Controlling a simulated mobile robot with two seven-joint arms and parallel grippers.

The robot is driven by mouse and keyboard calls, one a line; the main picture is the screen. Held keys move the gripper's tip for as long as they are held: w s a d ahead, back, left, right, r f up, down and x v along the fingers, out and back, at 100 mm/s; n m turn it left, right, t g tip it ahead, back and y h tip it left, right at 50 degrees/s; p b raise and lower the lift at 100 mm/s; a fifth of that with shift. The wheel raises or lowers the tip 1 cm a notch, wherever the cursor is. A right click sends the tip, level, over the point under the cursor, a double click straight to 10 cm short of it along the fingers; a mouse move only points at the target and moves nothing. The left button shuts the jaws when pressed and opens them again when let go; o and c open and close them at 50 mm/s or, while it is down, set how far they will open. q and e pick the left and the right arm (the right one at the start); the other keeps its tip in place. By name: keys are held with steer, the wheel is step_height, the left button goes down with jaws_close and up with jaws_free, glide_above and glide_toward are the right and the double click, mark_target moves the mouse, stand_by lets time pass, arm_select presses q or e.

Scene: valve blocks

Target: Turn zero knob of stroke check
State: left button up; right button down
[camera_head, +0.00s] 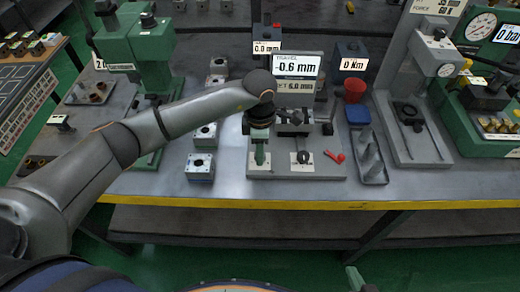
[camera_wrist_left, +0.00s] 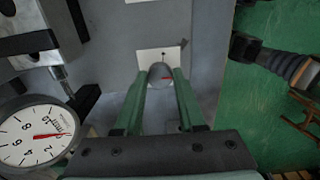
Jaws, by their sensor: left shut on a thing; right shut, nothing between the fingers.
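The stroke check stand (camera_head: 325,170) is a grey plate on the bench with a travel display (camera_head: 296,66) reading -0.6 mm and a set line of 6.0 mm below. My left gripper (camera_head: 260,156) points down at the stand's left white label. In the left wrist view its green fingers (camera_wrist_left: 161,80) are shut on a small grey round knob (camera_wrist_left: 159,70) with a red mark, in front of a white label plate (camera_wrist_left: 150,56). In the head view the gripper hides this knob. My right gripper (camera_head: 355,278) shows only as a green tip at the bottom edge, shut and empty.
A dial gauge (camera_wrist_left: 34,137) stands close to the left gripper. Valve blocks (camera_head: 200,167) stand left; a grey tray (camera_head: 372,162) with parts stands right.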

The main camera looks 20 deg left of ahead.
arm_select(q)
jaws_close()
steer(key=shift+n, duration=0.3)
steer(key=n+b, duration=0.1)
steer(key=n, duration=0.3)
steer(key=shift+n, duration=0.3)
steer(key=n, duration=0.3)
steer(key=shift+n, duration=1.7)
steer(key=o, duration=1)
jaws_free()
steer(key=shift+c, duration=0.2)
